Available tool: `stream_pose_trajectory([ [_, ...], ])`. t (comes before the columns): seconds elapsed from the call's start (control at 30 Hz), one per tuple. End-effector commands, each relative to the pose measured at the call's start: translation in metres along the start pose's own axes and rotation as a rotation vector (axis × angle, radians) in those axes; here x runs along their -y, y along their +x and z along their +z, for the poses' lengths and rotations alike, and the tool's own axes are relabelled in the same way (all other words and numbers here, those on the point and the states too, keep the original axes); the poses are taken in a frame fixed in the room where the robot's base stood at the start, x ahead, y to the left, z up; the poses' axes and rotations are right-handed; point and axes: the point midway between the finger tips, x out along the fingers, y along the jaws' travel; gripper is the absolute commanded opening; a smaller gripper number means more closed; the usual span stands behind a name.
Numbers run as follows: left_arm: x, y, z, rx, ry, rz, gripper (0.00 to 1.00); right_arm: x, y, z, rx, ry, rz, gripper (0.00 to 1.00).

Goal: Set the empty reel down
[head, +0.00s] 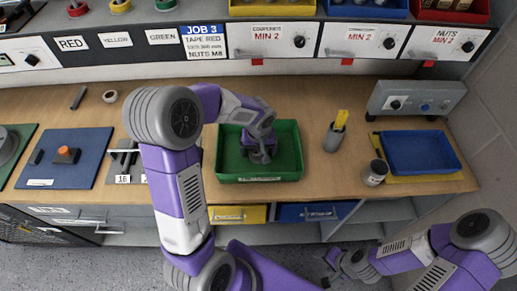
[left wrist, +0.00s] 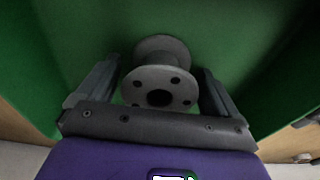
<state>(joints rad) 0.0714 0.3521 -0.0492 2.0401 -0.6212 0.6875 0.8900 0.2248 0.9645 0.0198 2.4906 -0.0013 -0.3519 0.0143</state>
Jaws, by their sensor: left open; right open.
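The empty reel (left wrist: 160,80), a grey spool with holes in its flange, rests on the floor of the green tray in the left wrist view. My left gripper (head: 262,156) is down in the green tray (head: 292,160), and its two open fingers (left wrist: 160,95) stand on either side of the reel, with gaps visible beside the flange. In the head view the reel is mostly hidden by my gripper. My right gripper (head: 334,268) is open, low in front of the bench and away from the tray.
A blue tray (head: 421,152) and a small can (head: 375,173) stand to the right. A holder with a yellow-handled tool (head: 335,135) is close to the green tray's right. A blue mat (head: 65,158) lies left. Bare bench shows around the tray.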

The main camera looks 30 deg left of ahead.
Motion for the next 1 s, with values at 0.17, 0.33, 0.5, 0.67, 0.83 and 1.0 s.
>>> stream_pose_trajectory([
  [0.17, 0.000, -0.001, 0.000, 0.000, 0.000, 0.000, 0.94, 0.000, -0.001, 0.000, 0.000, 0.000, 0.000, 0.65],
  [0.33, 0.000, -0.019, -0.001, -0.003, -0.001, 0.002, 0.94, 0.003, -0.007, 0.000, 0.000, 0.000, 0.000, 0.65],
  [0.5, -0.001, -0.057, -0.002, -0.005, -0.001, 0.003, 0.94, 0.006, -0.017, 0.001, 0.000, 0.000, 0.000, 0.65],
  [0.67, -0.001, -0.090, -0.001, -0.004, 0.001, 0.003, 0.94, 0.009, -0.024, 0.001, 0.000, 0.000, 0.000, 0.65],
  [0.83, -0.001, -0.114, -0.001, -0.003, 0.000, 0.002, 0.94, 0.011, -0.029, 0.001, 0.000, 0.000, 0.000, 0.65],
  [1.0, 0.000, -0.123, 0.000, -0.001, 0.001, 0.001, 0.94, 0.011, -0.030, 0.001, 0.000, 0.000, 0.000, 0.65],
])
